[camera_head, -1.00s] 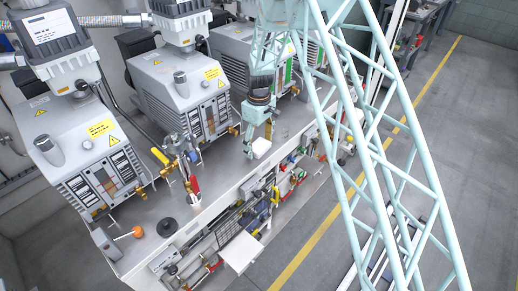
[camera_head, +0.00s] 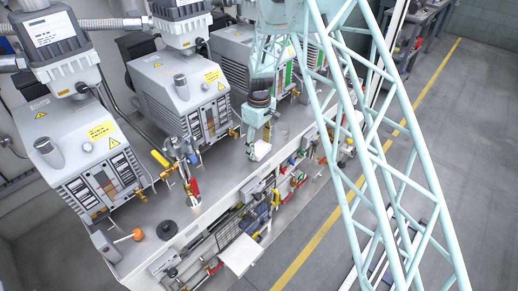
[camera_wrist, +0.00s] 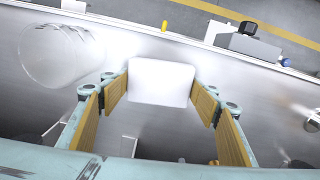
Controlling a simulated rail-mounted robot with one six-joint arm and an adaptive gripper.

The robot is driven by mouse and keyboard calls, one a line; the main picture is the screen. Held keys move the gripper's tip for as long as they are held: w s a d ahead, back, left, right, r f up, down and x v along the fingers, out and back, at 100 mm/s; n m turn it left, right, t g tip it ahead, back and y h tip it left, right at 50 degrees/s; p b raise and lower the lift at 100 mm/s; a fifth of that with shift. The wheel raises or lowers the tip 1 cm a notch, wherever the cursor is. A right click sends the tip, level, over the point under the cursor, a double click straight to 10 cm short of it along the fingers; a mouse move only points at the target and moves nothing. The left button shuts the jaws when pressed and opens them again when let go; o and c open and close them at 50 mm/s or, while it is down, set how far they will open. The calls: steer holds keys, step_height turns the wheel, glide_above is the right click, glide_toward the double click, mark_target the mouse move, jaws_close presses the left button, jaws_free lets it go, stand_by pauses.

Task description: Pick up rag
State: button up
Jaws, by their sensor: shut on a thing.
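The white rag (camera_head: 261,151) is a small pale block near the front edge of the metal bench. In the wrist view it is a smooth white rectangle (camera_wrist: 161,82) between the finger pads. My gripper (camera_wrist: 160,98) is shut on it, with one tan-padded finger at each side. In the head view my gripper (camera_head: 258,142) points down over the bench, and its fingers partly hide the rag. I cannot tell whether the rag still touches the bench.
A clear glass vessel (camera_wrist: 62,55) stands left of my gripper in the wrist view. Grey vacuum pumps (camera_head: 180,90) line the back of the bench. A valve assembly with a red handle (camera_head: 193,187) and a black knob (camera_head: 167,229) are further left.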

mark_target(259, 148)
steer(key=shift+r, duration=0.15)
steer(key=shift+r+p, duration=0.45)
steer(key=shift+r, duration=1)
steer(key=shift+s+r, duration=0.15)
steer(key=shift+r, duration=0.05)
steer(key=s+d+r+p, duration=0.1)
steer(key=s+d+p, duration=0.1)
steer(key=s, duration=1.3)
steer(key=shift+s+d+r, duration=0.15)
steer(key=shift+s, duration=0.1)
steer(key=shift+w+d+r+m, duration=0.35)
steer(key=shift+d+m, duration=1.5)
steer(key=shift+d, duration=1.75)
steer(key=shift+w+d+r+m, duration=0.35)
steer(key=shift+d+m, duration=1.45)
steer(key=shift+d, duration=1.75)
steer(key=shift+w+d+r+m, duration=0.35)
steer(key=shift+d+m, duration=1.5)
steer(key=shift+d, duration=1.75)
